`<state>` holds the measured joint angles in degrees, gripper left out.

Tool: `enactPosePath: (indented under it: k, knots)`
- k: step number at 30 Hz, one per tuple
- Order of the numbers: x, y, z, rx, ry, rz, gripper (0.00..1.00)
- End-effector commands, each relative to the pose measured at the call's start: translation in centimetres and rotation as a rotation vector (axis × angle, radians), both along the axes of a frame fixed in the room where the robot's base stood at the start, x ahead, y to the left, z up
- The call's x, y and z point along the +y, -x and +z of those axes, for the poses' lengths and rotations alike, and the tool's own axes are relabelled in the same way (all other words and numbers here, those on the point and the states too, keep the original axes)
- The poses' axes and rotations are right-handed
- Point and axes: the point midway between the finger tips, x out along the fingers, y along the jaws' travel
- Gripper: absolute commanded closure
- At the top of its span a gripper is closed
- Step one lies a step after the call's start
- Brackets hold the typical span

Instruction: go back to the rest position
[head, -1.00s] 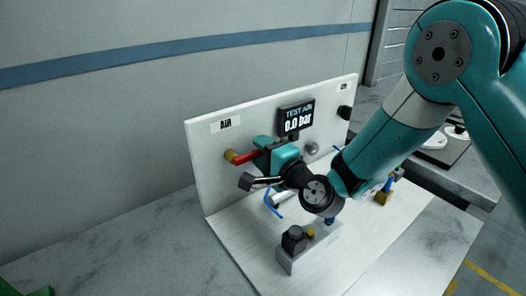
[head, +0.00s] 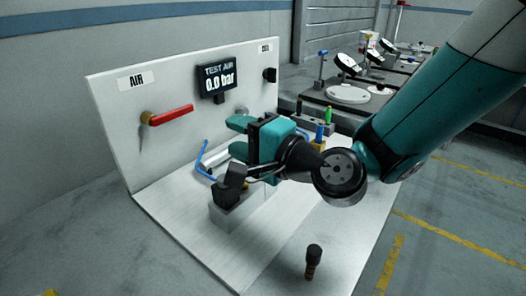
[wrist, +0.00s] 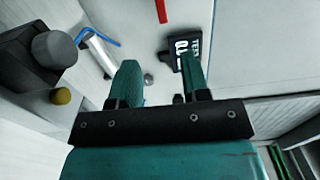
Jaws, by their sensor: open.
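My gripper (head: 238,138) is in the middle of the head view, in front of the white panel and above the white base board. Its two teal fingers also show in the wrist view (wrist: 160,82), spread apart with nothing between them. The red-handled air valve (head: 170,116) is on the panel to the left of my gripper, clear of the fingers. The display (head: 214,81) on the panel reads TEST AIR 0.0 bar. In the wrist view the display (wrist: 184,50) lies partly behind the right finger.
A grey block with a black knob (head: 231,205) stands on the board just below my gripper. A blue hose (head: 203,160) is behind it. A black-topped pin (head: 313,262) stands at the front right. Gauges (head: 347,65) and round plates stand on a bench at the back right.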

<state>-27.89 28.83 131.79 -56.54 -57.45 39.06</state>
Motion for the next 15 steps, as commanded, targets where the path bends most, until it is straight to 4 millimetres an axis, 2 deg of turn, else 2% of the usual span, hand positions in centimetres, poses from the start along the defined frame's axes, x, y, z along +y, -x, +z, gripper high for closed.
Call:
enactPosePath:
  k: [11, 15]
  knots:
    - [-0.9, -0.1, 0.0, 0.001, 0.0, -0.007, 0.57]
    - [-0.9, 0.5, 1.1, -0.024, 0.047, 0.026, 0.57]
